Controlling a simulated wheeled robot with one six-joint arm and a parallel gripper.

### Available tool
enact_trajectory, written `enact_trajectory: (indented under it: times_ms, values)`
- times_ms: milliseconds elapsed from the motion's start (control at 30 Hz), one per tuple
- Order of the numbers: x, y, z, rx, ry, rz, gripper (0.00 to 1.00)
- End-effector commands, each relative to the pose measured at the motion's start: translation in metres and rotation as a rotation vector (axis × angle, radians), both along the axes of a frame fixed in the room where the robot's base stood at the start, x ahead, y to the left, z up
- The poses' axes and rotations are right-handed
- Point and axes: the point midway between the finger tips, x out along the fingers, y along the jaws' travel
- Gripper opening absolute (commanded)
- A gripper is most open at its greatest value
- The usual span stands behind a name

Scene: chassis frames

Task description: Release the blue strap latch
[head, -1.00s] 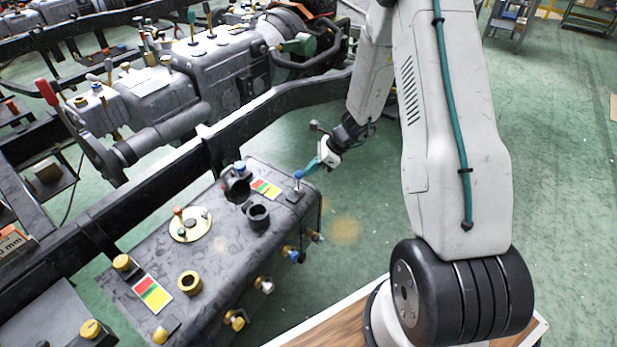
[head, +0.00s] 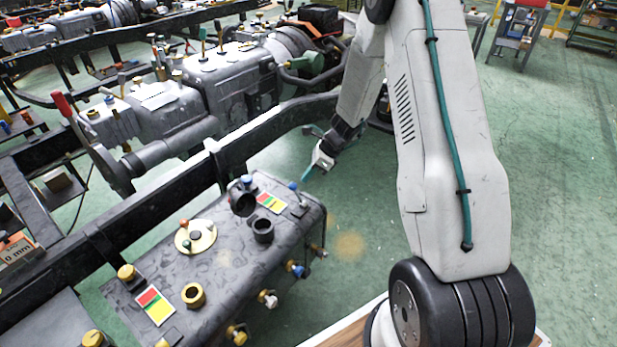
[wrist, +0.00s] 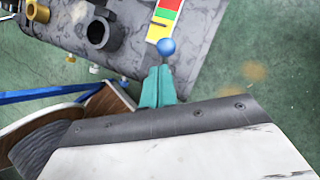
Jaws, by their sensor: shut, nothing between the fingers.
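A small lever with a blue ball knob (head: 293,186) stands on the far right end of the dark grey tank (head: 225,260), beside a red, yellow and green label. I take it for the blue strap latch, though no strap is clear. My gripper (head: 305,176) has teal fingers, shut and empty, just up and right of the knob in the head view. In the wrist view the closed fingertips (wrist: 160,72) point at the blue knob (wrist: 166,46), which is just beyond them. I cannot tell whether they touch. The lever's stem is mostly hidden there.
The tank top also carries a black cup-like port (head: 263,230), another blue-topped fitting (head: 244,196) and a round plate with small levers (head: 195,237). Valves stick out of its front side. A black frame rail (head: 180,199) runs behind it.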

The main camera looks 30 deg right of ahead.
Motion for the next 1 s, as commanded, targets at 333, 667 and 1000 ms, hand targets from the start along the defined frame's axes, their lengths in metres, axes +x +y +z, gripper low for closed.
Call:
enact_trajectory:
  times_ms: [333, 667, 1000]
  values:
    - [0.000, 0.000, 0.002, 0.000, 0.000, 0.000, 0.00]
    - [-0.005, -0.023, 0.032, -0.003, -0.004, 0.014, 0.00]
    - [0.016, -0.045, 0.099, -0.002, -0.001, 0.011, 0.00]
